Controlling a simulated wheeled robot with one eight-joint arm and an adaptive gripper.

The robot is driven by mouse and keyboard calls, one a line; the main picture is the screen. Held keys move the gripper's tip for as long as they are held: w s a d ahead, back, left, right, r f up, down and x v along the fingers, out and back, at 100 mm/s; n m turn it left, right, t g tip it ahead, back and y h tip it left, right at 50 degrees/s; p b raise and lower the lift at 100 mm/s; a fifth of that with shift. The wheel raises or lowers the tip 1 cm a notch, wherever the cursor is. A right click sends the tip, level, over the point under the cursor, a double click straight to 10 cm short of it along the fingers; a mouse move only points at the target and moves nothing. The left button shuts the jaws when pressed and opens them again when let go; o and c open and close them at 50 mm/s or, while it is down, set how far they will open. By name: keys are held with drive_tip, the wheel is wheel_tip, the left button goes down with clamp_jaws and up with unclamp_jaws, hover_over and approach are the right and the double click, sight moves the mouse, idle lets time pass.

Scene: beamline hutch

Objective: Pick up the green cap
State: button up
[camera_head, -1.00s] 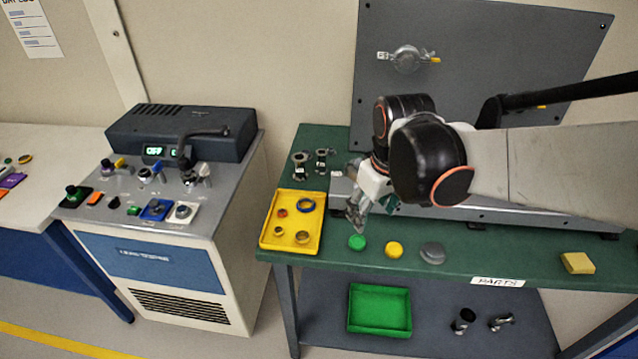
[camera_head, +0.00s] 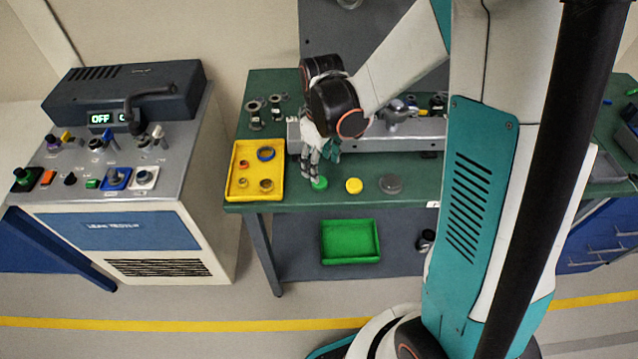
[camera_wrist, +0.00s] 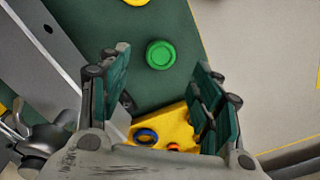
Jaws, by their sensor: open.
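The green cap (camera_head: 320,183) is a small round disc lying on the green bench top, to the right of the yellow tray. In the wrist view the green cap (camera_wrist: 160,54) lies just beyond the fingertips, roughly centred between them, with bare bench around it. My gripper (camera_head: 308,172) points down right beside the cap at its upper left. In the wrist view my gripper (camera_wrist: 160,85) has its two fingers wide apart with nothing between the tips. The height of the tips above the bench cannot be told.
The yellow tray (camera_head: 232,180) holds several rings. A yellow cap (camera_head: 354,185) and a grey cap (camera_head: 390,184) lie right of the green one. A grey metal rail (camera_head: 400,143) runs behind them. A green bin (camera_head: 350,240) sits on the lower shelf.

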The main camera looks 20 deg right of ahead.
sight(320, 183)
drive_tip(key=shift+a+f+b, duration=0.15)
drive_tip(key=shift+f+b, duration=0.9)
drive_tip(key=shift+f, duration=2.2)
drive_tip(key=c, duration=0.8)
